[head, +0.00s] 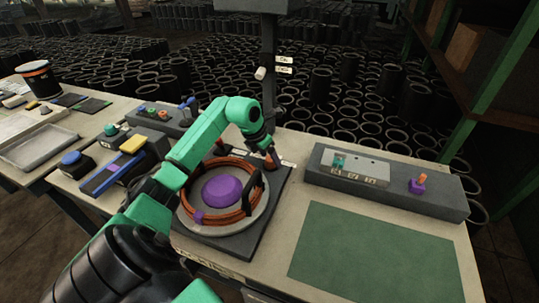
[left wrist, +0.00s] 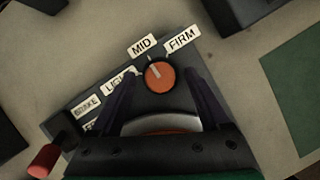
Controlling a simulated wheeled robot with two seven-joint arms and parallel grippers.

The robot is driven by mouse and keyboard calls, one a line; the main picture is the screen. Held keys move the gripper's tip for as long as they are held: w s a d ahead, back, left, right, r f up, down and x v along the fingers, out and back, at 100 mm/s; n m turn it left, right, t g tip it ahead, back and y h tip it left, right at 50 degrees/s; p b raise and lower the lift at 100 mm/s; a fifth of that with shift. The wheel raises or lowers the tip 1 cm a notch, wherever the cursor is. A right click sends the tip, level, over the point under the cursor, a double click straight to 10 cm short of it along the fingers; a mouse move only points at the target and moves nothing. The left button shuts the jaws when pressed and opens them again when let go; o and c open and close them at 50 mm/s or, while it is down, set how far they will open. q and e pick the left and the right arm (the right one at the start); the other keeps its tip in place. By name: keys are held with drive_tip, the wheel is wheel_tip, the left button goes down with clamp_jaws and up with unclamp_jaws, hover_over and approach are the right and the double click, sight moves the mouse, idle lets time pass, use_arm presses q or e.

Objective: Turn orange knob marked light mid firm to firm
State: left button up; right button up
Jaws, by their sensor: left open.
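The orange knob (left wrist: 160,76) is in the left wrist view, on a dark panel with white labels. Its pale pointer line leans up and left, roughly toward the MID label (left wrist: 141,45). The FIRM label (left wrist: 182,40) is up and right of the knob, and the LIGHT label (left wrist: 121,80) is to its left, partly covered by a finger. My left gripper (left wrist: 161,85) is open, one dark finger on each side of the knob, with gaps visible. In the head view my left gripper (head: 268,152) points down at the panel's far end, mostly hiding the knob. My right gripper is not in view.
A round plate with an orange ring (head: 187,206) and purple dome (head: 222,190) lies beside the arm. A dark post (head: 268,75) rises behind the gripper. A red-tipped lever (left wrist: 45,160) is at lower left. A grey control box (head: 440,200) and green mat (head: 375,255) are right.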

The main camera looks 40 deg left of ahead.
use_arm(q)
drive_tip(key=shift+f, duration=0.1)
drive_tip(key=shift+c, duration=0.5)
clamp_jaws()
